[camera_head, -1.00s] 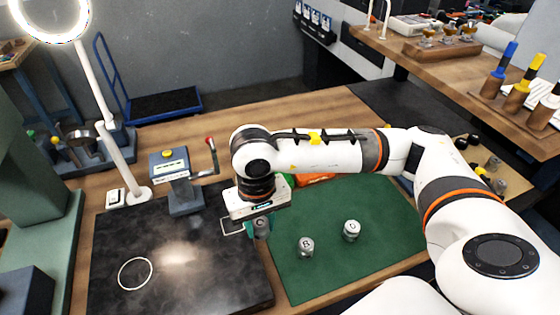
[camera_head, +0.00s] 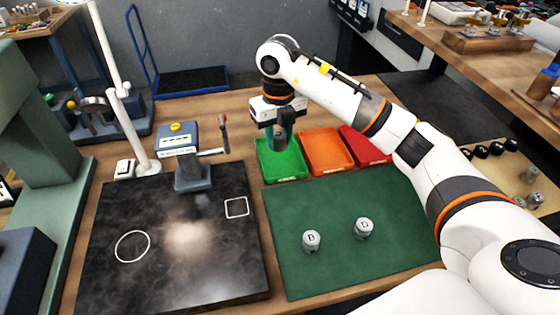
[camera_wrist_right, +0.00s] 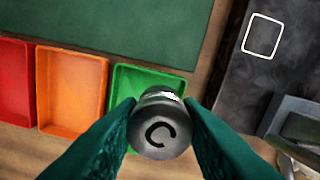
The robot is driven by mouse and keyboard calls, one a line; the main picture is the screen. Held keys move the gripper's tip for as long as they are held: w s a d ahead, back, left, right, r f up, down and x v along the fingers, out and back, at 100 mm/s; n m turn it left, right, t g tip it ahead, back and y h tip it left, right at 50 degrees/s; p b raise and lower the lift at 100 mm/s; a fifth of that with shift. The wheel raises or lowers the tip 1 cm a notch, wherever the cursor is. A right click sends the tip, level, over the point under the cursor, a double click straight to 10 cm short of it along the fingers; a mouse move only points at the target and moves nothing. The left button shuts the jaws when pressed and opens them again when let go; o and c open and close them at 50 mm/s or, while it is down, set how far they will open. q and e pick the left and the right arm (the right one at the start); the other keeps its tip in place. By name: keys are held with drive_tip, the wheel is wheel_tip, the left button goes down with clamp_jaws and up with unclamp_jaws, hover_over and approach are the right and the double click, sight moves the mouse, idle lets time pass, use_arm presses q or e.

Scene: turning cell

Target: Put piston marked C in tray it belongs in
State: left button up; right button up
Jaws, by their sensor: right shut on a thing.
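My right gripper (camera_head: 281,134) is shut on a grey metal piston (camera_wrist_right: 160,130), whose top shows a C in the right wrist view. The gripper holds it above the green tray (camera_head: 268,174); in the head view the fingers mostly hide the piston. The green tray also shows behind the piston in the right wrist view (camera_wrist_right: 118,82). An orange tray (camera_head: 327,170) and a red tray (camera_head: 378,157) stand to the right of the green one. My left gripper is not in view.
Two marked pistons, one (camera_head: 312,241) and another (camera_head: 364,229), stand on the green mat (camera_head: 400,262). A dark plate (camera_head: 170,285) with a white circle and square outline lies left. A lever device (camera_head: 192,178) stands on its back edge.

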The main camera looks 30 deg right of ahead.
sight(282, 167)
drive_tip(key=f+m, duration=0.3)
drive_tip(key=m, duration=0.1)
drive_tip(key=w+d+f+m+p, duration=0.1)
drive_tip(key=f+m, duration=0.2)
drive_tip(key=m, duration=0.1)
drive_tip(key=w+d+f+m, duration=0.1)
drive_tip(key=f+m, duration=0.2)
drive_tip(key=f, duration=0.1)
drive_tip(key=shift+w+d+f+m, duration=0.15)
drive_tip(key=shift+w+m, duration=0.1)
drive_tip(key=shift+m, duration=0.15)
drive_tip(key=shift+f, duration=0.1)
drive_tip(key=shift+f, duration=0.15)
drive_tip(key=o, duration=1)
